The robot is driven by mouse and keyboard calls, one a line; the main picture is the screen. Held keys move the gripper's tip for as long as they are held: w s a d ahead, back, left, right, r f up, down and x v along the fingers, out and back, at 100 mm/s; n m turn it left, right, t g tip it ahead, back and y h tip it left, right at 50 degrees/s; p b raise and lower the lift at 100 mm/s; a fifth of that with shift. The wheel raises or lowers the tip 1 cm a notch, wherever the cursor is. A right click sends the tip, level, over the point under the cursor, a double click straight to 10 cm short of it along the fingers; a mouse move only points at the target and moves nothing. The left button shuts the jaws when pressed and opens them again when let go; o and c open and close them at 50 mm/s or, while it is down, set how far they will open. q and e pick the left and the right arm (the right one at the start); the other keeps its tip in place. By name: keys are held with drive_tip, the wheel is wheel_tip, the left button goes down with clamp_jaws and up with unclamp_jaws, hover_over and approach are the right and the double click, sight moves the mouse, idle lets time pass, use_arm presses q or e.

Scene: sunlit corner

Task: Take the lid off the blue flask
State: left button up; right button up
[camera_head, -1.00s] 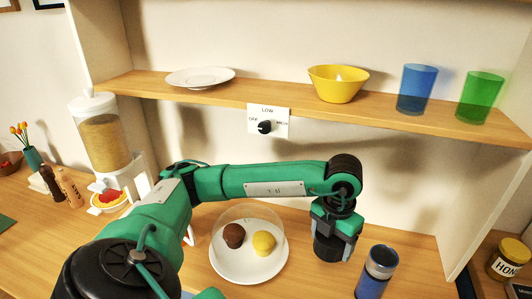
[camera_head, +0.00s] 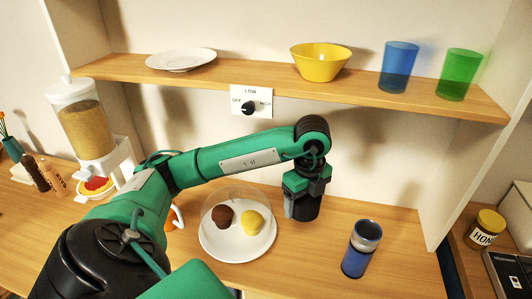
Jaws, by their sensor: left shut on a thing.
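The blue flask (camera_head: 358,260) stands upright on the wooden counter, right of centre. It has a silver band near its top, and its mouth looks open and dark. My left gripper (camera_head: 303,206) is to the left of the flask and apart from it, pointing down. It is shut on a dark cylindrical piece (camera_head: 307,207), which looks like the flask's lid; the fingers partly hide it. My right gripper is not in view.
A plate (camera_head: 238,252) with a brown and a yellow muffin under a clear dome is left of my gripper. A shelf above holds a white plate (camera_head: 181,60), yellow bowl (camera_head: 320,64), blue cup (camera_head: 398,68) and green cup (camera_head: 459,75). A honey jar (camera_head: 484,229) stands at right.

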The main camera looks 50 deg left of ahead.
sight(297, 253)
use_arm(q)
wheel_tip(297, 253, down, 20)
drive_tip(key=p, duration=0.4)
drive_tip(key=shift+r, duration=0.25)
drive_tip(key=shift+f, duration=0.1)
drive_tip(key=o, duration=1.1)
wheel_tip(297, 253, up, 12)
drive_tip(key=b, duration=0.3)
